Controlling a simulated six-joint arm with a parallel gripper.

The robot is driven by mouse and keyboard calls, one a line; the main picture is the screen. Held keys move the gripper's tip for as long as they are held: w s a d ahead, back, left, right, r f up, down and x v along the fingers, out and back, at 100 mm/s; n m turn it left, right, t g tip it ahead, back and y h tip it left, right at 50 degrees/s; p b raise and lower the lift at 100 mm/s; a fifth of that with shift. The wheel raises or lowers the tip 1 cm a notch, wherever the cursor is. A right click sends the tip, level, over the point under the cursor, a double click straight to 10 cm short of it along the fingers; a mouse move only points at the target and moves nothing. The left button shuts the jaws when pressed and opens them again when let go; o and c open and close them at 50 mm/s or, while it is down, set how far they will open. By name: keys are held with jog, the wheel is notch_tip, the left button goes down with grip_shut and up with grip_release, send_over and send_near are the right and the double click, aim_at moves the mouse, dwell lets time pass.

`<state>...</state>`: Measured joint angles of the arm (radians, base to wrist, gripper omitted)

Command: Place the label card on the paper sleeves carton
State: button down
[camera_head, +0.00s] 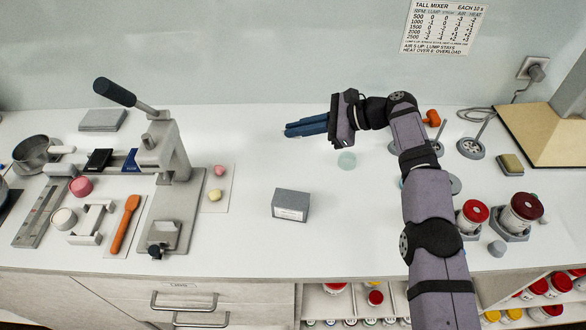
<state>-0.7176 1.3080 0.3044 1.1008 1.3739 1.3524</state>
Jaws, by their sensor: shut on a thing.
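My gripper (288,129) is at the end of my arm, raised over the back middle of the counter. Its blue fingers point left and are shut on a small, thin thing, most likely the label card. The fingers hide nearly all of it, so its face and tilt cannot be told. A small grey box (291,201) with a white label on its front stands on the counter, below and apart from my gripper in the picture. It looks like the paper sleeves carton, but its print is too small to read. Its top is bare.
A grey press (163,155) with a long black handle stands at left, near an orange spatula (126,222) and a saucepan (33,152). Red-lidded jars (522,211) stand at right. Counter around the box is clear.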

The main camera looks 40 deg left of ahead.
notch_tip(320, 180, up, 6)
jog(key=g+h+p, duration=0.2)
jog(key=g, duration=0.1)
send_over(298, 198)
jog(key=shift+f+p, duration=1.3)
jog(key=shift+f, duration=3.65)
jog(key=shift+f, duration=0.15)
jog(key=c, duration=1.9)
grip_release()
jog(key=shift+c, duration=0.2)
